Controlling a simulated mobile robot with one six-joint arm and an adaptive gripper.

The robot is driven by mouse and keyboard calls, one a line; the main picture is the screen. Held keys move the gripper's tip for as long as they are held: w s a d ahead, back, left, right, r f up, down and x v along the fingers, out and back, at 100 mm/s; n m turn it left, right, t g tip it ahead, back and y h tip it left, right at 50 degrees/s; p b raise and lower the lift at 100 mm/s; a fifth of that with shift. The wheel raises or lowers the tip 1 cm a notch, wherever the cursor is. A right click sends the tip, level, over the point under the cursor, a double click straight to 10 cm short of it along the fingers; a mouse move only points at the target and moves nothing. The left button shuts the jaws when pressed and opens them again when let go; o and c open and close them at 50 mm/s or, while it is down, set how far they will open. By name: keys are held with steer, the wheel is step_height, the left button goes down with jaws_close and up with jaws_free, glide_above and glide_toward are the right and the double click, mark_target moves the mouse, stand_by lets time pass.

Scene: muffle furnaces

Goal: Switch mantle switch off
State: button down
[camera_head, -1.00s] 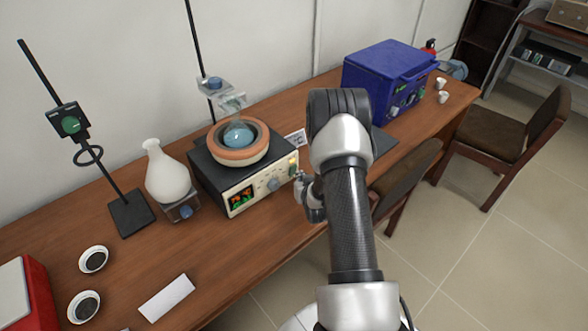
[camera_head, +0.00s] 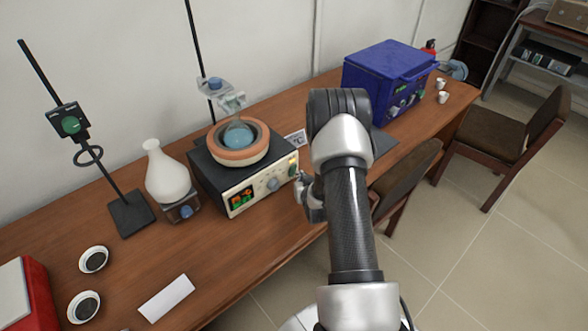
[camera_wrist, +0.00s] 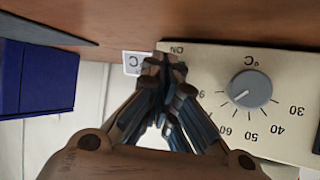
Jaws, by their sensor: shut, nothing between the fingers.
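The heating mantle (camera_head: 207,168) is a dark box with a cream front panel, on the wooden table. A round-bottom flask with blue liquid (camera_head: 238,135) sits in its orange-brown ring. The panel has a lit display and a grey dial (camera_wrist: 250,88). The mantle switch (camera_head: 293,166) is at the panel's right end; in the wrist view my fingers hide it, by an "ON" label. My gripper (camera_wrist: 164,64) is shut and empty, its tips at that end of the panel. It also shows in the head view (camera_head: 302,183). I cannot tell whether it touches the switch.
A blue furnace box (camera_head: 385,80) stands at the back right. A small white °C card (camera_head: 295,140) is behind the mantle's right end. A white flask (camera_head: 167,175) and a stand (camera_head: 130,213) are to the left. Chairs (camera_head: 500,140) are at the right.

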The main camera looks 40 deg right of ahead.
steer(key=shift+w+b, duration=0.3)
steer(key=shift+w, duration=0.15)
steer(key=shift+w+r, duration=0.1)
steer(key=shift+w, duration=0.2)
stand_by(0.6)
stand_by(0.3)
steer(key=shift+s+b, duration=0.3)
steer(key=shift+s, duration=0.5)
steer(key=shift+s+d+f+b, duration=0.1)
steer(key=shift+s+f+b, duration=0.1)
steer(key=shift+s, duration=1.05)
steer(key=shift+s+d+f+b, duration=0.1)
steer(key=shift+s+f+b, duration=0.1)
steer(key=shift+s, duration=1)
